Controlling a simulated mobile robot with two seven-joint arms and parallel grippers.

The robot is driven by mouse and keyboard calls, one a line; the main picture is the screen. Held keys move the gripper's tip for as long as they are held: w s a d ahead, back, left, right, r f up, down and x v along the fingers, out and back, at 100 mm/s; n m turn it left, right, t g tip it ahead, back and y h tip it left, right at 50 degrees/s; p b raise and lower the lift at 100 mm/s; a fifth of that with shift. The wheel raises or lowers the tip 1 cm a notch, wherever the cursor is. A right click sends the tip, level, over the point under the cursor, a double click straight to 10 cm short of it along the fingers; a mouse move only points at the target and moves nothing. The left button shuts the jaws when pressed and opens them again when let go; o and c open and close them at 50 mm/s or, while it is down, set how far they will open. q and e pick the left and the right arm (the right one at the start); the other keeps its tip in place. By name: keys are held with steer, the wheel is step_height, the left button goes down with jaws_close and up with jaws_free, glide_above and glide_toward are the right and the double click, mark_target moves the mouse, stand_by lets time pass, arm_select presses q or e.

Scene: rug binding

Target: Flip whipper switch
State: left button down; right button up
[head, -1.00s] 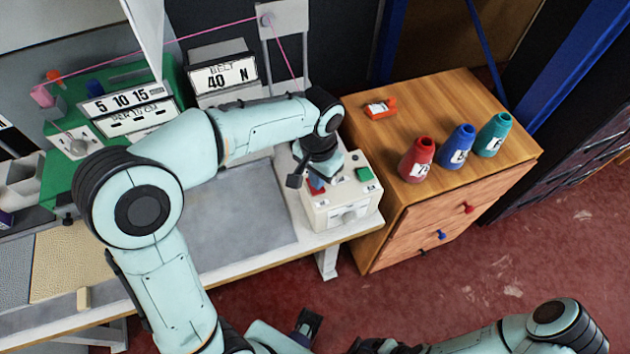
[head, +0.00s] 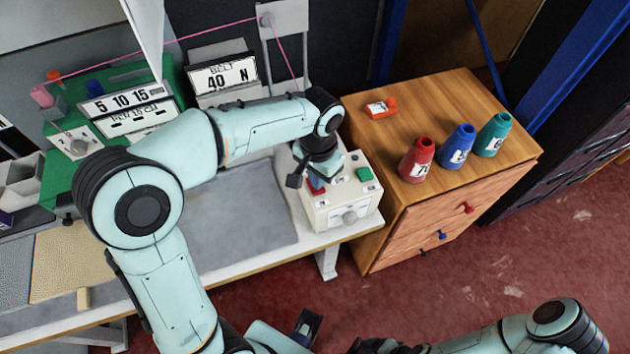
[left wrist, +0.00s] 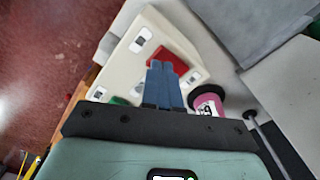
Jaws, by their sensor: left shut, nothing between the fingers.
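My left gripper (head: 317,187) is over the box's left part, pointing down. In the left wrist view the blue fingers (left wrist: 166,65) are shut together, with nothing between them. Their tips are at the red switch (left wrist: 172,59) and cover part of it; I cannot tell whether they touch it. The green switch (left wrist: 119,101) is partly hidden behind the gripper body there. My right gripper cannot be made out clearly.
A wooden drawer cabinet (head: 440,215) stands right of the bench, carrying red (head: 417,160), blue (head: 458,147) and teal (head: 493,134) thread cones. In the left wrist view a pink spool (left wrist: 209,102) sits close beside the box. The grey bench mat (head: 235,220) is clear.

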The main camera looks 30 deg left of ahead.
arm_select(q)
steer(key=shift+f+b, duration=0.7)
steer(key=shift+f, duration=0.3)
arm_select(e)
steer(key=shift+s+f, duration=0.3)
steer(key=shift+f, duration=0.4)
arm_select(q)
steer(key=shift+s, duration=0.1)
step_height(320, 180, up, 4)
steer(key=p, duration=0.3)
steer(key=shift+f, duration=0.1)
steer(key=shift+r+p, duration=1.15)
steer(key=shift+r, duration=0.55)
arm_select(e)
step_height(320, 180, up, 6)
steer(key=w, duration=0.2)
steer(key=shift+w, duration=0.4)
arm_select(q)
steer(key=shift+f, duration=0.1)
arm_select(e)
steer(key=shift+s+f, duration=0.1)
